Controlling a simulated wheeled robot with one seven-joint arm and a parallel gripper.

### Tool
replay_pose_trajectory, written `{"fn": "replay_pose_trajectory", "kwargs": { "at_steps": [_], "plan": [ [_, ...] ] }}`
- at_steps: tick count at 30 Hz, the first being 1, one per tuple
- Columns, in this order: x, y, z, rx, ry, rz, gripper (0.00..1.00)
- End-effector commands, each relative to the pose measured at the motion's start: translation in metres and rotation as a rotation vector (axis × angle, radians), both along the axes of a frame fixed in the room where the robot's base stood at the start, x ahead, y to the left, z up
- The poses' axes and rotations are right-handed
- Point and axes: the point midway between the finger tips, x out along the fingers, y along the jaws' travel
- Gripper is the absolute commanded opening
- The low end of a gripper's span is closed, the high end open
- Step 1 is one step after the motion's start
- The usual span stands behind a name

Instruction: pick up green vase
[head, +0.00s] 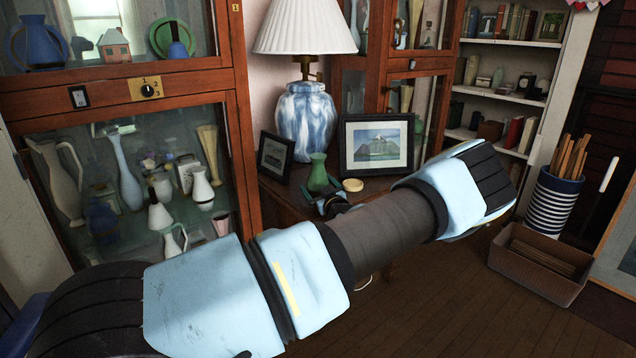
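The green vase (318,173) stands upright on the wooden side table (283,190), in front of the lamp and between two picture frames. Its upper body and neck show; its base is close to a small dark part that looks like my gripper (330,204).
A blue and white lamp (306,122), a landscape picture (376,145), a small dark frame (275,157) and a round yellowish item (352,185) crowd the table. A glass cabinet (243,130) stands left. A brown box (540,262) and striped bin (553,207) stand on the right floor.

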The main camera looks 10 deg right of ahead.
Motion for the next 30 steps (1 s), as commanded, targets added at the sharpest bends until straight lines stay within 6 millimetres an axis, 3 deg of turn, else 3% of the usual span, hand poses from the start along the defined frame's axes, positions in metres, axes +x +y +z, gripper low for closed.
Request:
{"fn": "replay_pose_trajectory", "kwargs": {
  "at_steps": [2,19,26,30],
  "plan": [
    [0.000,0.000,0.000,0.000,0.000,0.000,0.86],
    [0.000,0.000,0.000,0.000,0.001,0.000,0.22],
    [0.000,0.000,0.001,0.000,0.000,0.000,0.21],
    [0.000,0.000,0.013,-0.002,-0.001,0.000,0.21]
  ]
}}
